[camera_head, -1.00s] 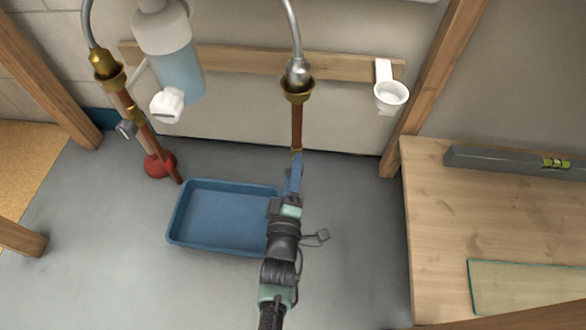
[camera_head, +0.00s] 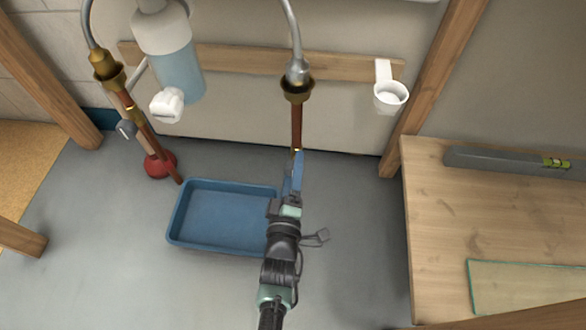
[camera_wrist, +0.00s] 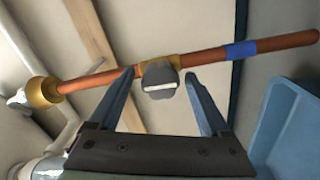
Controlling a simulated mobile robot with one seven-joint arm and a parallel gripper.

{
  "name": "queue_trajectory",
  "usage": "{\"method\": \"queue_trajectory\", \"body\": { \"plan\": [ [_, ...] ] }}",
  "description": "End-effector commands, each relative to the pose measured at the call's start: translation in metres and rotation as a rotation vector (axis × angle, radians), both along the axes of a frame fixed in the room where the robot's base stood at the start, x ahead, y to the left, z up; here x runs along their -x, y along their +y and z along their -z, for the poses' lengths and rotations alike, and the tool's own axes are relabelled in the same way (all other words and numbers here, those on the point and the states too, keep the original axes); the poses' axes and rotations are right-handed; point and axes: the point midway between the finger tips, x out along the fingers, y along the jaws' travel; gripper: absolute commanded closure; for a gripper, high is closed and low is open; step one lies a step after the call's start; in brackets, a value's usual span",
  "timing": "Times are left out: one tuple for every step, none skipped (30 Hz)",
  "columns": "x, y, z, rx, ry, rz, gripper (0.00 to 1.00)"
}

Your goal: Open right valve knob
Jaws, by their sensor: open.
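The right valve knob (camera_wrist: 160,80) is a small grey handle with a pale end face, on a brass fitting of the right copper pipe. In the wrist view it sits between the tips of my open gripper (camera_wrist: 159,74), with a visible gap to each finger. The right copper pipe (camera_wrist: 95,82) crosses behind the fingertips and has a blue band to the right of the knob. In the head view my gripper (camera_head: 295,165) is at the lower part of the right pipe (camera_head: 297,125) and hides the knob there.
A blue tray (camera_head: 225,184) lies on the floor left of my gripper. The left pipe (camera_head: 143,135) carries another grey knob (camera_head: 126,129) and ends near a red plunger cup (camera_head: 160,165). A wooden bench (camera_head: 430,220) stands right, and a white cup holder (camera_head: 390,95) hangs behind.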

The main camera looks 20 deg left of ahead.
Motion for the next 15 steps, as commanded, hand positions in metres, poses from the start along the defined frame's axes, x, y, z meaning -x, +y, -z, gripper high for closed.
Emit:
{"method": "queue_trajectory", "body": {
  "plan": [
    [0.003, -0.001, -0.001, -0.001, 0.001, 0.001, 0.19],
    [0.005, -0.001, -0.001, -0.001, 0.003, 0.001, 0.19],
    [0.009, -0.002, -0.002, -0.001, 0.003, 0.001, 0.19],
    [0.012, -0.003, -0.003, 0.000, 0.004, 0.001, 0.19],
    [0.016, -0.004, -0.003, 0.000, 0.005, 0.001, 0.19],
    [0.023, -0.006, -0.004, 0.001, 0.005, 0.000, 0.19],
    [0.028, -0.007, -0.005, 0.001, 0.006, 0.000, 0.19],
    [0.034, -0.009, -0.005, 0.001, 0.006, 0.000, 0.19],
    [0.043, -0.012, -0.005, 0.000, 0.007, 0.001, 0.19],
    [0.049, -0.014, -0.005, 0.001, 0.007, 0.001, 0.19],
    [0.056, -0.015, -0.006, 0.000, 0.008, 0.000, 0.19],
    [0.065, -0.018, -0.005, 0.001, 0.008, 0.000, 0.19],
    [0.072, -0.020, -0.005, 0.001, 0.006, 0.000, 0.19],
    [0.078, -0.021, -0.005, 0.001, 0.008, -0.001, 0.19],
    [0.086, -0.024, -0.004, 0.001, 0.006, 0.000, 0.19]
  ]
}}
